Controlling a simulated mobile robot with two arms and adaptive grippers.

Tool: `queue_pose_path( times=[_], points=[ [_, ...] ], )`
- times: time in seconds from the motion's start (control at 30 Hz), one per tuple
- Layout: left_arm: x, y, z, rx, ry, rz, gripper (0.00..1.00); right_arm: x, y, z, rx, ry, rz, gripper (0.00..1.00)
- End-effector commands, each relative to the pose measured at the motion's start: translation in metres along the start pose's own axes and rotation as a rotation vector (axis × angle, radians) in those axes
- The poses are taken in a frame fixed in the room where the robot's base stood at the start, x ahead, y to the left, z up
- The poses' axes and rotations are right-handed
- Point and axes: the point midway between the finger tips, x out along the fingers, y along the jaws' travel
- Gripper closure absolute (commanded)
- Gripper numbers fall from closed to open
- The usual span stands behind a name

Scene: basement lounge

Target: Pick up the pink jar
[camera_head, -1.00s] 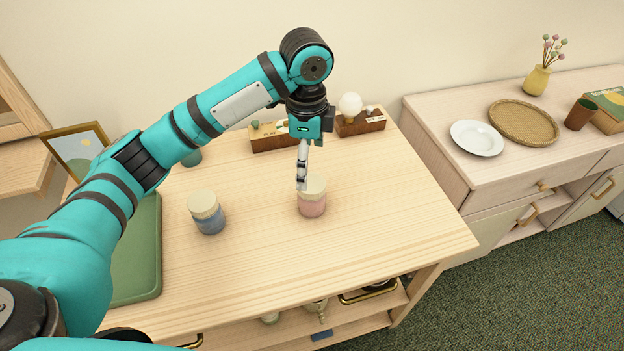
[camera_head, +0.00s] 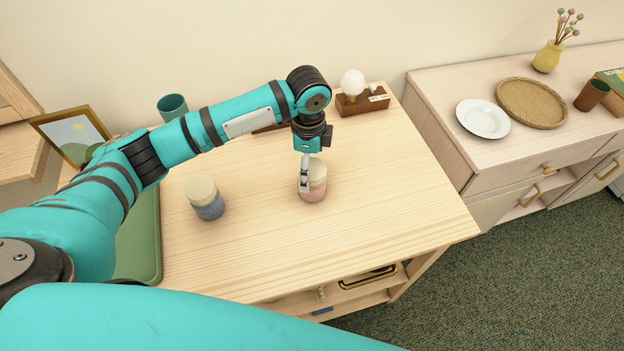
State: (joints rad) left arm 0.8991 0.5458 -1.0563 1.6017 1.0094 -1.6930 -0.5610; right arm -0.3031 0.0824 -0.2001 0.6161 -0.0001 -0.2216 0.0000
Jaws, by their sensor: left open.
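The pink jar (camera_head: 315,189) stands upright on the wooden table, with a cream lid. My left gripper (camera_head: 305,187) points down at the jar, its fingers low along the jar's left and near side and covering part of it. The gripper is open. I cannot tell whether a finger touches the jar. My right gripper is not in view.
A blue jar (camera_head: 208,205) with a cream lid stands to the left on the table (camera_head: 260,258). A green tray (camera_head: 150,245) lies at the left edge. A teal cup (camera_head: 172,107), a picture frame (camera_head: 72,135) and a wooden box with a white globe (camera_head: 362,101) are farther back.

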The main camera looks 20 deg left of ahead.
Motion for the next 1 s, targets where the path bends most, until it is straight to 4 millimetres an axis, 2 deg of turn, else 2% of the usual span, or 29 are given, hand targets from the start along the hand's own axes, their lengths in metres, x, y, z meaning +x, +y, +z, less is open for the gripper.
queue_pose_path(
  times=[0.13,0.3,0.43,0.73,1.0],
  points=[
    [0.008,0.0,-0.001,0.001,0.001,0.001,0.05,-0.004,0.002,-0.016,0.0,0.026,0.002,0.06],
    [0.031,0.001,-0.005,0.001,0.0,0.003,0.05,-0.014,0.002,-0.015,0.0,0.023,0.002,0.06],
    [0.049,0.001,-0.005,0.0,0.0,0.001,0.05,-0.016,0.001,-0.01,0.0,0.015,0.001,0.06],
    [0.055,0.0,-0.005,0.001,0.001,-0.002,0.05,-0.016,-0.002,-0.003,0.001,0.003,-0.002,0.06],
    [0.055,0.0,-0.005,0.001,0.001,-0.002,0.39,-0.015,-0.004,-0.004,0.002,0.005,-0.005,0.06]
  ],
)
